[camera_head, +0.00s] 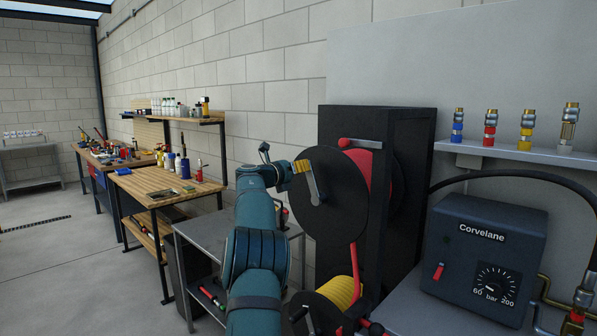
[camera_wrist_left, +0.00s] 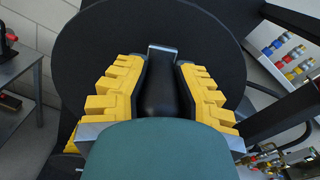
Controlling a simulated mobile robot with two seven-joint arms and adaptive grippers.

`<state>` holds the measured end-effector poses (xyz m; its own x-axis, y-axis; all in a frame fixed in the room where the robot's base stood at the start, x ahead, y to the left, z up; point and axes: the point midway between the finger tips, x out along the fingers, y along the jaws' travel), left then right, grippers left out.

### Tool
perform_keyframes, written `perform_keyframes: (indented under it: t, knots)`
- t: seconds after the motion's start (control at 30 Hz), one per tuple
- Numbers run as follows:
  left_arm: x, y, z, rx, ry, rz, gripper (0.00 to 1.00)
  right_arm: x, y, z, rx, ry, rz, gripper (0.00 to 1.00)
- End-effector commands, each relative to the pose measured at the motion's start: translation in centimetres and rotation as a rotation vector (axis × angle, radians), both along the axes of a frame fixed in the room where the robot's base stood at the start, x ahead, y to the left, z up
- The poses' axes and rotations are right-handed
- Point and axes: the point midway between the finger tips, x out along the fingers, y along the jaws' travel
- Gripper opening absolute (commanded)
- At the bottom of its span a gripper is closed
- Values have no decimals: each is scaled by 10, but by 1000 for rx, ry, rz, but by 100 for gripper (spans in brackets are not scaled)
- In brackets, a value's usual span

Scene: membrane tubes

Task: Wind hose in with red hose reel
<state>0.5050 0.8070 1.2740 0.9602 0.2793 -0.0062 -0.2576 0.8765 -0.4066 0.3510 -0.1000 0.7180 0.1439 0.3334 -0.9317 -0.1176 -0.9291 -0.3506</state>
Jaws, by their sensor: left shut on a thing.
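The red hose reel has a large black side disc (camera_head: 325,212), with red hose (camera_head: 360,167) wound behind it. A length of red hose runs down from the reel. A grey crank arm (camera_head: 314,185) lies on the disc's face. My left gripper (camera_head: 301,167), with yellow fingers, is at the crank's upper end. In the left wrist view, the fingers of my left gripper (camera_wrist_left: 160,80) are shut on the black crank handle (camera_wrist_left: 158,95), one on each side. The grey crank end (camera_wrist_left: 163,52) shows beyond it against the disc. My right gripper is not in view.
A smaller reel with yellow hose (camera_head: 340,291) sits below. A dark Corvelane gauge box (camera_head: 484,252) is at the right, below a shelf (camera_head: 515,153) with several fittings. Workbenches (camera_head: 165,188) stand at the left.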

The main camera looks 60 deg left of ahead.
Motion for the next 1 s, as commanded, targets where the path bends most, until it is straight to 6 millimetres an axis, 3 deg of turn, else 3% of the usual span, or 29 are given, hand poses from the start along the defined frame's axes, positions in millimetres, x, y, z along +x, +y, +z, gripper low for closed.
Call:
perform_keyframes:
  t: [0.5, 0.53, 0.6, 0.63, 1.0]
  knots:
    - [1, -3, 5, 0, -9, -4, 0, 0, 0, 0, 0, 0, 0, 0]
    - [1, -3, 5, 0, -9, -4, 33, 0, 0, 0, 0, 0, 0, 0]
    - [1, -2, 5, 1, -7, -4, 58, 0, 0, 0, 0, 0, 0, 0]
    - [1, -2, 4, 1, -6, -4, 61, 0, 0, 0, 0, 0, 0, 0]
    - [-2, -2, 2, -1, -2, -1, 61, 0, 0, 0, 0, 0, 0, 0]
